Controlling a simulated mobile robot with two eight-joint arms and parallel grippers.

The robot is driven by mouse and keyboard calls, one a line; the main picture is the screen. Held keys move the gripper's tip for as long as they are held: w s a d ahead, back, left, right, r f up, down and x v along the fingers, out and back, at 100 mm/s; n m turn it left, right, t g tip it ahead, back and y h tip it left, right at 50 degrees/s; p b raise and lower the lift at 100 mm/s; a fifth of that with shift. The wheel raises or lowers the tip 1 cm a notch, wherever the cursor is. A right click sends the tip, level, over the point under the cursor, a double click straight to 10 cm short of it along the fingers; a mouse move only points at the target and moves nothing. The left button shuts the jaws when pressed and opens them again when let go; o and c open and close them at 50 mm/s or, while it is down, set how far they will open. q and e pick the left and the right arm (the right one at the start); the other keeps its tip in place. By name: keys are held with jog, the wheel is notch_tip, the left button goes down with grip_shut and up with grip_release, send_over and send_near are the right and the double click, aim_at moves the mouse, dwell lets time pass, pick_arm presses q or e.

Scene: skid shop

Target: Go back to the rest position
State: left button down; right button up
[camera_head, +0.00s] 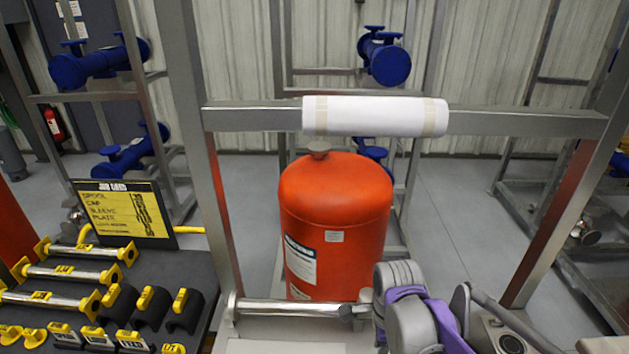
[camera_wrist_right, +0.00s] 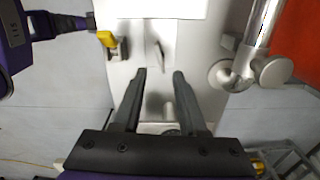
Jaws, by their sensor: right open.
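My right gripper (camera_wrist_right: 160,72) shows in the right wrist view. Its two dark fingers are apart with nothing between them. They are over a pale panel with a small metal piece (camera_wrist_right: 160,56) beyond the tips; I cannot tell whether they touch it. In the head view, grey and purple links of my right arm stand at the bottom, right of centre; the fingers are not seen there. My left gripper is not recognisable in either view.
A steel frame carries a white-wrapped crossbar (camera_head: 375,116). An orange tank (camera_head: 335,215) stands behind it. A polished pipe (camera_head: 290,307) lies in front. On the left, a dark bench holds yellow-ended spools (camera_head: 70,273), black-and-yellow clamps and a job card (camera_head: 125,212). Blue valves stand on back racks.

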jog(key=s+d+f+n+t, duration=0.1)
jog(key=s+d+n+t, duration=0.1)
jog(key=s+n, duration=0.5)
jog(key=s+d+n+t, duration=0.3)
jog(key=s+n, duration=0.3)
jog(key=n, duration=0.5)
jog(key=shift+s+d+f+n, duration=0.3)
jog(key=shift+s+d+f, duration=0.1)
jog(key=shift+d, duration=0.4)
jog(key=shift+c, duration=0.2)
dwell(0.9)
